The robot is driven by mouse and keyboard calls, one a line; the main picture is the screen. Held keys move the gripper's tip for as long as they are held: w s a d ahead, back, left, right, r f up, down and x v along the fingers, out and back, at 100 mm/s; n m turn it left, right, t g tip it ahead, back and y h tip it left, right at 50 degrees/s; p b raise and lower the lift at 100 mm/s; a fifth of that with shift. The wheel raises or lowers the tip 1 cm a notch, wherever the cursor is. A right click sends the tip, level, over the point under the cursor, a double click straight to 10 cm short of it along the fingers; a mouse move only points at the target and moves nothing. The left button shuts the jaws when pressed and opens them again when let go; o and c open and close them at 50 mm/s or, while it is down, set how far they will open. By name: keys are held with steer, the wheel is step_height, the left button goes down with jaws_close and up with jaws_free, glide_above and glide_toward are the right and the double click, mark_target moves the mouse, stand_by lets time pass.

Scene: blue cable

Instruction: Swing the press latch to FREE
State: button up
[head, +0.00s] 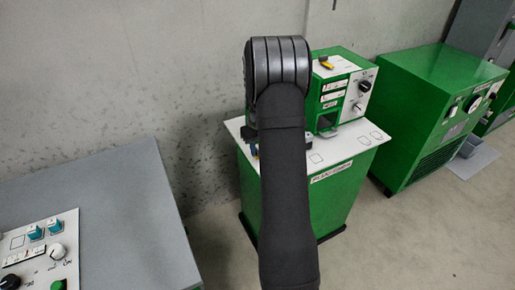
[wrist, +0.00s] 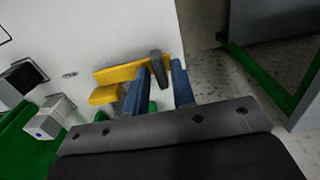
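In the wrist view, a yellow bar (wrist: 118,75) with an upright dark grey handle (wrist: 156,62) at its right end stands on a white surface; it looks like the press latch. A yellow block (wrist: 104,95) sits just left of it. My gripper (wrist: 163,72) is open, its two blue fingers apart. The handle's lower part shows between the fingertips, close to the left one; I cannot tell whether they touch. No FREE mark is readable. In the head view my arm hides most of the gripper and what is in front of it.
A green machine (head: 354,88) with knobs and a small yellow piece on top (head: 326,63) stands on a white-topped green cabinet (head: 340,195). Dark and grey knobs (wrist: 45,120) lie left of the fingers. A larger green unit (head: 430,110) stands right. A grey bench (head: 130,220) is left.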

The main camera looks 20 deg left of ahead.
jaws_close()
steer(key=shift+m, duration=0.3)
steer(key=m, duration=1.2)
steer(key=shift+m, duration=0.3)
steer(key=m, duration=0.4)
steer(key=shift+m, duration=0.3)
steer(key=shift+o, duration=1.5)
jaws_free()
